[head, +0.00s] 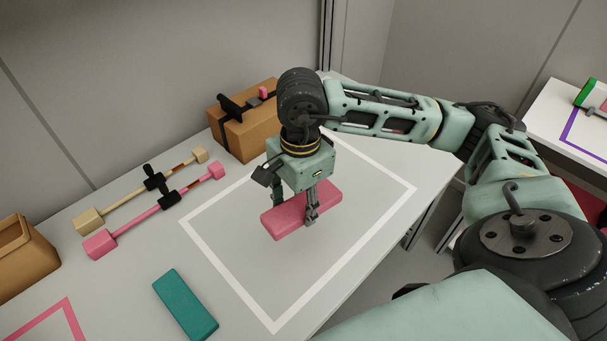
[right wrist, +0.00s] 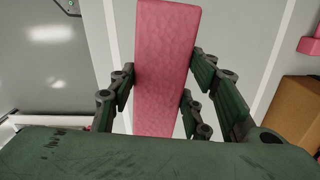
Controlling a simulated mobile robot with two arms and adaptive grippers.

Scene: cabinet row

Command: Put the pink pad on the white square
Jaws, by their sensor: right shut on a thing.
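The pink pad (head: 284,216) is a long flat block inside the white square (head: 230,275), an outline on the table. My right gripper (head: 295,207) comes down from above and is shut on the pad's sides near its middle. In the right wrist view the pad (right wrist: 166,70) stands between the fingers (right wrist: 166,100). I cannot tell whether the pad touches the table or hangs just above it. My left gripper is not in view.
A teal pad (head: 186,305) lies left of the square, near a pink outline (head: 55,320). Two bar-like tools, one tan (head: 88,220) and one pink (head: 100,244), lie at the back left. A brown box (head: 242,135) stands behind the square. An open brown box (head: 25,255) is at far left.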

